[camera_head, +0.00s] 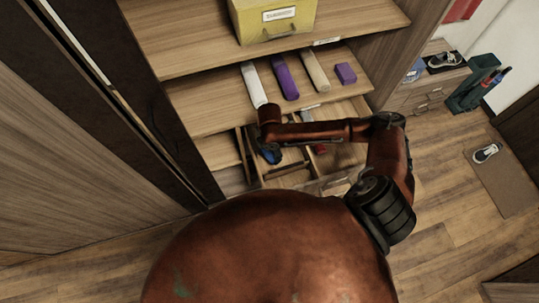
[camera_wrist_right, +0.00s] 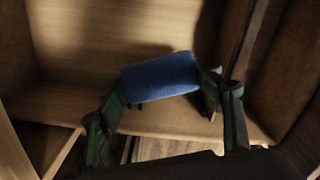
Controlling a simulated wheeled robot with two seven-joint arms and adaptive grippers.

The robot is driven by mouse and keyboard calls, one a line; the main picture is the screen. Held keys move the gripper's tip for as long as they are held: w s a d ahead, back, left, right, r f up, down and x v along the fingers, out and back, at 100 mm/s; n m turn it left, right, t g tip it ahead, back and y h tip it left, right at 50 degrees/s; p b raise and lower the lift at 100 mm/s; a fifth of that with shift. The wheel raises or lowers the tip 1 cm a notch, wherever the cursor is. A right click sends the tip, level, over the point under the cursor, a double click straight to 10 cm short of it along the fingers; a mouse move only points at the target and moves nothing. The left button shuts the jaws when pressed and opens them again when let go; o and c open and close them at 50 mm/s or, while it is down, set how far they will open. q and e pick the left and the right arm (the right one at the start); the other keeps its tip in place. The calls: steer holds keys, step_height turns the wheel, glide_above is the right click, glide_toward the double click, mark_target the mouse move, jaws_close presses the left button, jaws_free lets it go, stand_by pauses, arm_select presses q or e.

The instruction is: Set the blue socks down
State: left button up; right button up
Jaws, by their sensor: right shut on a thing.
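The blue socks show as a small blue roll (camera_wrist_right: 160,77) between the two dark fingers of my right gripper (camera_wrist_right: 165,84) in the wrist view. The fingers press on its two ends. In the head view the right arm reaches over an open drawer (camera_head: 330,180), and a bit of the blue socks (camera_head: 272,157) shows below the wrist. In the wrist view the roll is over a wooden compartment floor (camera_wrist_right: 110,30); I cannot tell whether it touches it. My left gripper is not in view.
Wooden dividers (camera_head: 285,170) split the drawer, and a red item (camera_head: 320,148) lies in it. The shelf above holds white (camera_head: 254,85), purple (camera_head: 284,77) and beige (camera_head: 314,70) rolls and a purple box (camera_head: 346,73). A yellow box (camera_head: 262,22) sits higher.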

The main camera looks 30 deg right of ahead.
mark_target(270, 156)
step_height(270, 156, down, 3)
steer(key=shift+f+b, duration=0.1)
steer(key=shift+b, duration=0.25)
steer(key=shift+f, duration=0.2)
steer(key=shift+f, duration=0.15)
steer(key=o, duration=1)
step_height(270, 156, up, 12)
steer(key=shift+r+p, duration=0.15)
steer(key=shift+p, duration=1)
steer(key=shift+a, duration=0.1)
